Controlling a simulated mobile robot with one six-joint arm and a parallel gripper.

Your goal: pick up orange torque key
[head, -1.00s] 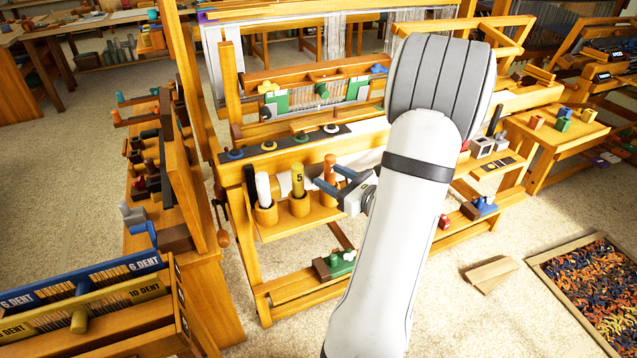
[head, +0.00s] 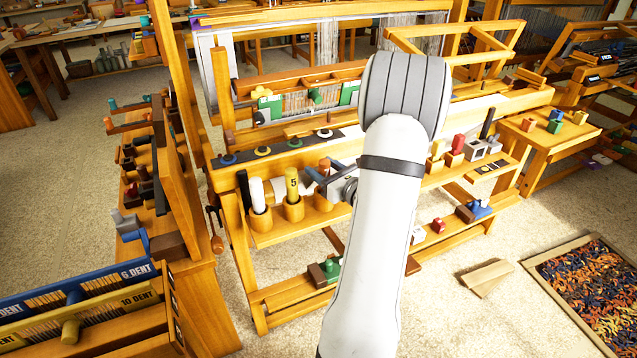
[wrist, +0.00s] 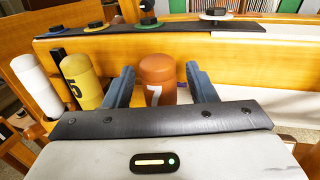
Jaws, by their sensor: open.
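The orange torque key (wrist: 157,75), marked 7, stands upright between the two blue fingers of my gripper (wrist: 158,88) in the wrist view. The fingers are open, one on each side of it, with a visible gap at least on the right. In the head view my gripper (head: 322,178) is at the loom's front shelf, and the orange key (head: 325,166) is partly hidden behind its fingers. The key's lower part is in a wooden cup (head: 323,202).
A yellow key (head: 292,183) marked 5 and a white key (head: 257,194) stand in wooden cups to the left. The loom's beam with a dark strip (wrist: 150,32) runs just behind. A tray of colourful pieces (head: 527,263) lies on the floor at right.

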